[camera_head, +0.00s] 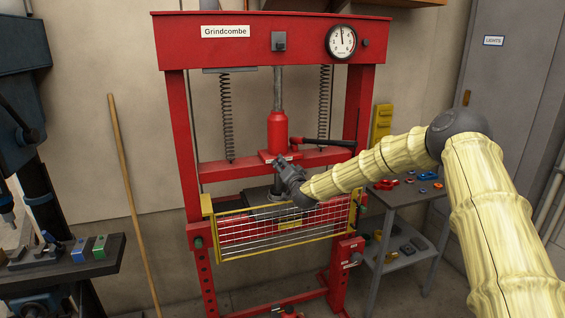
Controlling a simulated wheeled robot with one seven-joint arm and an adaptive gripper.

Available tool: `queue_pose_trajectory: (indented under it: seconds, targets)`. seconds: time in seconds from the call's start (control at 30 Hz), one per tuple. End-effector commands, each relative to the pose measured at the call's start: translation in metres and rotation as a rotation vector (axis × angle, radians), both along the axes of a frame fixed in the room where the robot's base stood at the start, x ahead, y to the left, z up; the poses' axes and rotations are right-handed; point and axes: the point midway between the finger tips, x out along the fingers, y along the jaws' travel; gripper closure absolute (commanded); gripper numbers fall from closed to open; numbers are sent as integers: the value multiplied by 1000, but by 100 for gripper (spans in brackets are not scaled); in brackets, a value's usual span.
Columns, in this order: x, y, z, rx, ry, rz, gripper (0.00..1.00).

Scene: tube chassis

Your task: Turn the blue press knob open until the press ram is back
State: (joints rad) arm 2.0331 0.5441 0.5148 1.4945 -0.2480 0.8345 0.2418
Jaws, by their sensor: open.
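The red press (172,130), labelled Grindcombe, stands in the middle of the head view. Its red bottle jack (278,132) sits on the crossbeam, with a grey ram (278,88) extending up to the top beam. My gripper (280,163) is at the jack's base, in front of the crossbeam. It is open, but its fingers are small and dark here. I cannot make out the blue press knob; my gripper covers part of the jack's base. I cannot tell whether the gripper touches anything.
A black pump handle (328,143) sticks out right of the jack. A yellow-framed mesh guard (240,235) spans the press below my gripper. A grey cart (395,197) with small coloured parts stands at right. A wooden pole (128,190) leans at left. A round gauge (341,41) hangs at the top right.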

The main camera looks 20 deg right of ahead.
Motion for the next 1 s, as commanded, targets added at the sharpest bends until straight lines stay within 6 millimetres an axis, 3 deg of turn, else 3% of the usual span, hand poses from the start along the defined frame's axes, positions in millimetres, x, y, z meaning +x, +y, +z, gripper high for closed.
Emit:
queue_pose_trajectory:
  seconds: [0.27, 0.63, 0.9, 1.0]
  targets:
    - [23, 0, 0, 1, 0, 0, 49]
    - [27, 0, 0, 1, 1, -1, 49]
    - [26, -1, 0, 1, 1, -1, 96]
    - [26, -1, -1, 1, 1, -1, 96]
